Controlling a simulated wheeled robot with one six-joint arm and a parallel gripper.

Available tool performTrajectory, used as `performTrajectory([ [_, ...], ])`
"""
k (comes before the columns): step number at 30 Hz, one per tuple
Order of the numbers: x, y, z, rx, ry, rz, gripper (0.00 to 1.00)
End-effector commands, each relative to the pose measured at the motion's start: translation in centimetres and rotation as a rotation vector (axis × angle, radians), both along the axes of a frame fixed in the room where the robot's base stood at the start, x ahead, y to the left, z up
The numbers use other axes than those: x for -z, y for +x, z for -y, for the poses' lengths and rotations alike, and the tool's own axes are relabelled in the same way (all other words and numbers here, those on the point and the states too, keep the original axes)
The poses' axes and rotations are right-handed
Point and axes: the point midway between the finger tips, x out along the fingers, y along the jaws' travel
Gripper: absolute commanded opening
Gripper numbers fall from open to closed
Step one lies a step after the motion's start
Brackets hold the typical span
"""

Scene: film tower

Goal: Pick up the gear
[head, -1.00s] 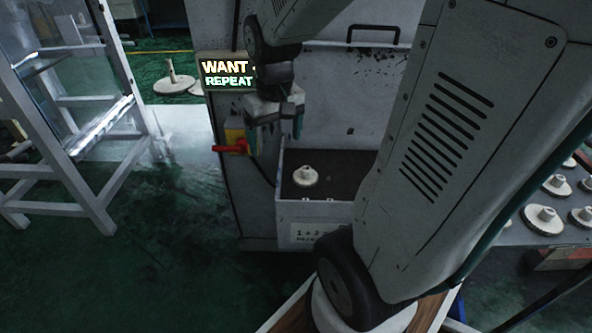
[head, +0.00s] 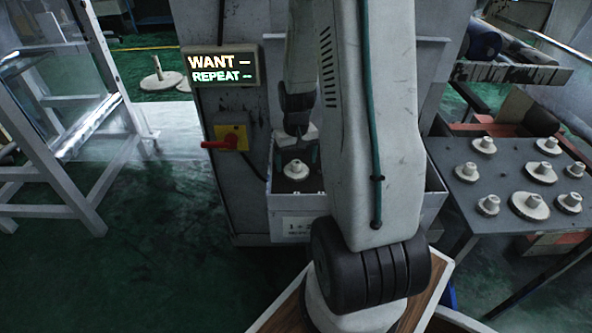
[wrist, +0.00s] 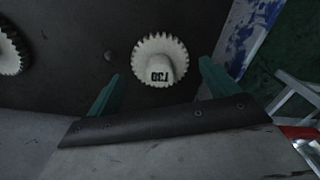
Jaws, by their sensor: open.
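A pale gear (head: 296,169) with a raised hub lies in the open box (head: 297,204) on the front of the machine. In the wrist view the toothed gear (wrist: 160,60) shows dark characters on its hub, partly hard to read. My gripper (head: 297,156) is over the box, its green fingers apart, one on each side of the gear in the head view. In the wrist view my gripper (wrist: 160,84) is open and empty, with the gear beyond and between the fingertips. Contact with the gear cannot be told. My arm hides the right part of the box.
A second gear (wrist: 12,48) shows at the wrist view's left edge. Several gears lie on a grey table (head: 462,207) at right. A lit sign (head: 221,66) and a red-handled switch (head: 230,139) are on the machine. A ladder-like frame (head: 70,120) stands at left.

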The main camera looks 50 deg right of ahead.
Motion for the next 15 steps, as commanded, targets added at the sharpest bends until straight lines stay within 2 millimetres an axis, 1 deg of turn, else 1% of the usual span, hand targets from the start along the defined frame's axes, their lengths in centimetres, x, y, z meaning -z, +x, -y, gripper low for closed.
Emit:
performTrajectory([
  [1,0.8,0.0,0.0,0.000,0.003,-0.003,0.87],
  [4,1.8,0.0,0.0,0.000,0.001,-0.002,0.87],
  [7,2.2,0.0,0.0,0.000,0.000,0.000,0.87],
  [12,2.2,0.0,0.0,0.000,0.000,0.000,0.87],
  [13,2.1,0.0,0.0,0.000,0.000,0.000,0.84],
  [14,2.1,0.0,0.0,0.000,0.000,0.000,0.75],
  [15,2.1,0.0,0.0,0.000,0.000,0.000,0.64],
])
